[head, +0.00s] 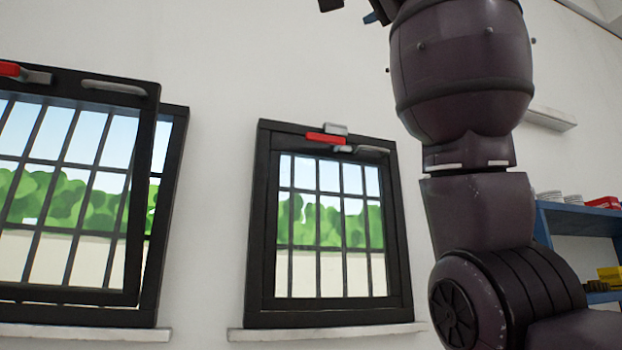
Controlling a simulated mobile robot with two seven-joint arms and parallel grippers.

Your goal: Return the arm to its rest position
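My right arm (465,75) rises from the lower right corner and runs up out of the top edge of the head view. Its dark purple links stand in front of the white wall, right of the right window. Small dark and blue pieces (376,15) show at the top edge beside the arm. They may belong to my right gripper, but too little shows to tell whether it is open or shut. My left arm and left gripper are not in view.
A black-framed window (85,190) at left has its sash swung out from the frame, with a red handle (10,69) on top. A second window (330,225) looks shut, with a red handle (325,138). A blue shelf (575,218) with plates stands at right, behind my arm.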

